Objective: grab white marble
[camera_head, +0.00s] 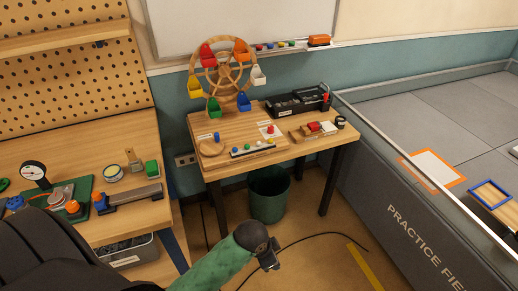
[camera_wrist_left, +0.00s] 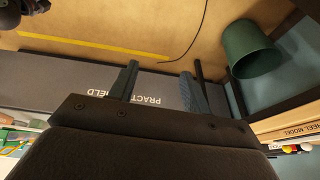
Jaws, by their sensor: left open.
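A small wooden table (camera_head: 310,150) carries a Ferris wheel model (camera_head: 226,75) with coloured cups. On its base is a narrow rail with a row of small marbles (camera_head: 254,147); they are too small for me to tell surely which is white. My left gripper (camera_head: 270,260) hangs low in front of this table, apart from it and below its top. In the left wrist view its two fingers (camera_wrist_left: 157,88) are spread with nothing between them. A few marbles (camera_wrist_left: 290,149) show at that view's right edge. My right gripper is not in view.
A green bin (camera_head: 268,197) stands under the table. A dark electronics box (camera_head: 297,102) and small blocks (camera_head: 318,128) occupy the table's right side. A workbench (camera_head: 120,215) with tools is at left, the practice field wall (camera_head: 400,205) at right. A cable crosses the floor.

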